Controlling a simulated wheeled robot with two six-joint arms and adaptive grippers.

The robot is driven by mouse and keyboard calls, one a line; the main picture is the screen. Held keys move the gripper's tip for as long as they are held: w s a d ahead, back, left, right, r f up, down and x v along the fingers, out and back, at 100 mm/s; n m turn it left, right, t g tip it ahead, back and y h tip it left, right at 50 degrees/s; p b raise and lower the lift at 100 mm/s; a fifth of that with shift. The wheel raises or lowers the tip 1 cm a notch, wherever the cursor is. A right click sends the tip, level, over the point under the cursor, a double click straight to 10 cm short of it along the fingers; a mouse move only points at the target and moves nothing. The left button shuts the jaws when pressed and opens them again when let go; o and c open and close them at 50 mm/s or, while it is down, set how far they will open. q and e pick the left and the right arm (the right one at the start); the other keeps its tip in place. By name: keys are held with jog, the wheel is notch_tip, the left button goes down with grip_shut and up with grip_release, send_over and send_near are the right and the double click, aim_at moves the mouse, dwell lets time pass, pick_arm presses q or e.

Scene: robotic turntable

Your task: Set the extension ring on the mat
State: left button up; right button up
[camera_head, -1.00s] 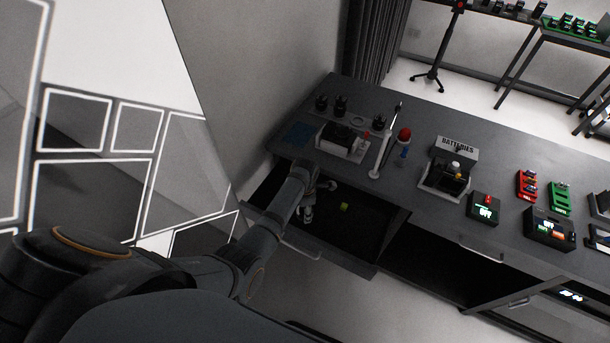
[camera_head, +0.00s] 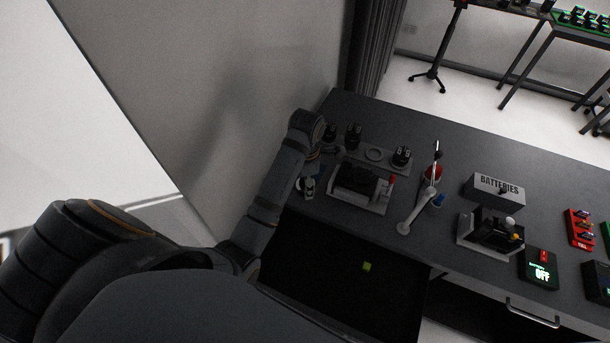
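My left gripper (camera_head: 308,187) is low over the table's left end, left of the grey device stand. The blue mat (camera_head: 325,178) is mostly hidden behind my gripper and wrist; only a dark blue part shows. I cannot make out an extension ring for certain. The gripper's fingers are too small and dark to tell whether they hold it or how far apart they are. A round ring-shaped outline (camera_head: 374,154) shows in the holder behind the stand, and I cannot tell if it is a part or an empty seat. My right gripper is not in view.
The drawer (camera_head: 318,290) below the table is open, with a small yellow-green item (camera_head: 367,267) inside. The device stand (camera_head: 357,205) and a white lever (camera_head: 404,222) stand right of my gripper. A batteries box (camera_head: 496,190) is farther right. The wall rises on the left.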

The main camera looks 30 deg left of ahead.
pick_arm(q)
jog(key=w+a+f, duration=0.2)
jog(key=w, duration=0.1)
jog(key=w+a+f, duration=0.2)
jog(key=w+f, duration=0.1)
jog(key=w+a+f, duration=0.2)
jog(key=w+f, duration=0.1)
jog(key=shift+w+a+f+p, duration=0.15)
jog(key=shift+p, duration=0.15)
jog(key=shift+w+f, duration=0.15)
jog(key=shift+f, duration=0.1)
jog(key=shift+w+a+f, duration=0.2)
jog(key=shift+a+f, duration=0.05)
jog(key=shift+f, duration=0.05)
notch_tip(320, 180, down, 3)
jog(key=shift+r, duration=0.2)
jog(key=shift+f, duration=0.25)
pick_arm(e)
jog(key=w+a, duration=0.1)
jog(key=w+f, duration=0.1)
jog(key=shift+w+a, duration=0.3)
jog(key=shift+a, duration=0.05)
pick_arm(q)
jog(key=o, duration=1)
jog(key=shift+s, duration=0.1)
jog(key=shift+o, duration=1)
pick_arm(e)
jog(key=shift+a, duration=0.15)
